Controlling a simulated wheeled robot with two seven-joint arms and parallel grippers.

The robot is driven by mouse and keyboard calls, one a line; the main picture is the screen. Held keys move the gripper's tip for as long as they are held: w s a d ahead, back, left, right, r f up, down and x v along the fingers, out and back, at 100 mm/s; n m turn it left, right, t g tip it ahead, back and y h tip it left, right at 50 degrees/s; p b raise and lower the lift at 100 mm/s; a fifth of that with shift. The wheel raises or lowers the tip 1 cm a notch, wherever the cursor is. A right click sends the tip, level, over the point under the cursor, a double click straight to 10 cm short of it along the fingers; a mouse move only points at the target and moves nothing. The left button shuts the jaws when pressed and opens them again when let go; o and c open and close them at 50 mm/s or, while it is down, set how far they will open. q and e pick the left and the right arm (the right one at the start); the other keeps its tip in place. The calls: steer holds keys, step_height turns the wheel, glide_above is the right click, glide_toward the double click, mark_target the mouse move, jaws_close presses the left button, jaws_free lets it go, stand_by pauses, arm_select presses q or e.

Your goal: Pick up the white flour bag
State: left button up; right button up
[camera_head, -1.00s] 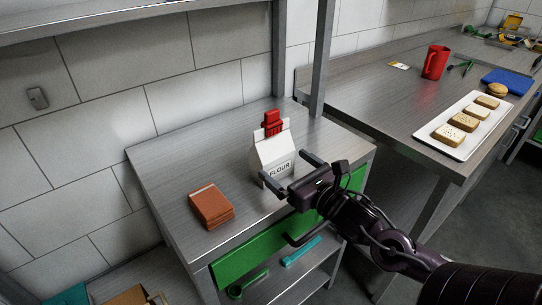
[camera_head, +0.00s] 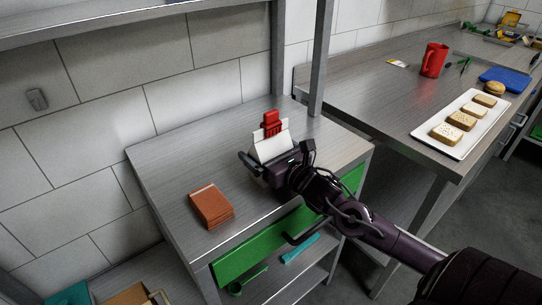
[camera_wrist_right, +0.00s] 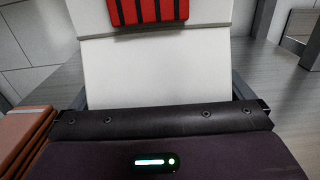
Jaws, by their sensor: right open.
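The white flour bag (camera_head: 268,148) stands upright on the steel table (camera_head: 165,155), with a red clip at its top (camera_head: 271,122). My right gripper (camera_head: 272,157) is open and close in front of the bag, with its fingers on either side of it. The gripper hides the bag's lower part and label in the head view. In the right wrist view the bag (camera_wrist_right: 160,70) fills the middle, between the two fingers. I cannot tell whether the fingers touch it. My left gripper is not in view.
An orange-brown stack (camera_head: 211,206) lies left of the bag on the same table. A grey post (camera_head: 321,60) rises behind it. The right-hand counter holds a red mug (camera_head: 433,60) and a white tray (camera_head: 427,135) of bread slices. The table's left part is clear.

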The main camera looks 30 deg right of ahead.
steer(key=shift+c, duration=0.3)
steer(key=c, duration=0.9)
steer(key=shift+r, duration=0.1)
step_height(320, 180, up, 20)
steer(key=shift+f+p, duration=0.1)
steer(key=shift+p, duration=0.55)
